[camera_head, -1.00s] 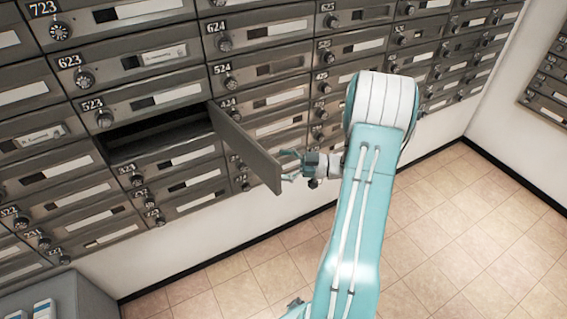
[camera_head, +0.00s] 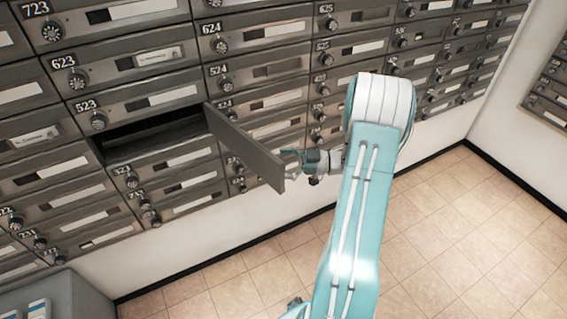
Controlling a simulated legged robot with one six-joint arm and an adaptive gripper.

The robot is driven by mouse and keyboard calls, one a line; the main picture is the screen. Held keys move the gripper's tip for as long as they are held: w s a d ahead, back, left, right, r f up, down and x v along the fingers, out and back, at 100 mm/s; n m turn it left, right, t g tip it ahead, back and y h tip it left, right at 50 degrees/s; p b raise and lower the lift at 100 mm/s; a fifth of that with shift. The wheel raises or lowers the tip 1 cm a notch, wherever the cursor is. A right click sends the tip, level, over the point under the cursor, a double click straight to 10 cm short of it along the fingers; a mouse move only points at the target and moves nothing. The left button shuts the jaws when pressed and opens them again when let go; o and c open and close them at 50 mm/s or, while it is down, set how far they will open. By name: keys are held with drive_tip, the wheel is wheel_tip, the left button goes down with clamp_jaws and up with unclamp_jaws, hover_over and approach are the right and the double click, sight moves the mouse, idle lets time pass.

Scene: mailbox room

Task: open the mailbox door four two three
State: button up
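The compartment (camera_head: 150,140) directly below number 523 is open and dark inside; its own number is not visible. Its grey door (camera_head: 243,148) is hinged at the right side of the opening and stands swung far out into the room. My gripper (camera_head: 284,162) is just right of the door's free end, on the side away from the opening. Its fingers look spread, with nothing visible between them. Whether a finger touches the door I cannot tell. My teal and white arm reaches up from the bottom of the view.
Rows of shut mailbox doors with round dials (camera_head: 98,121) surround the opening. A grey cabinet (camera_head: 60,298) stands at the lower left. Tiled floor (camera_head: 450,230) is clear at the right, and more mailboxes (camera_head: 548,85) hang on the right wall.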

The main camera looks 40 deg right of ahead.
drive_tip(key=o, duration=0.9)
drive_tip(key=shift+w+d, duration=0.1)
drive_tip(key=shift+w, duration=0.2)
drive_tip(key=shift+c, duration=0.2)
drive_tip(key=v, duration=1.2)
drive_tip(key=shift+s, duration=0.25)
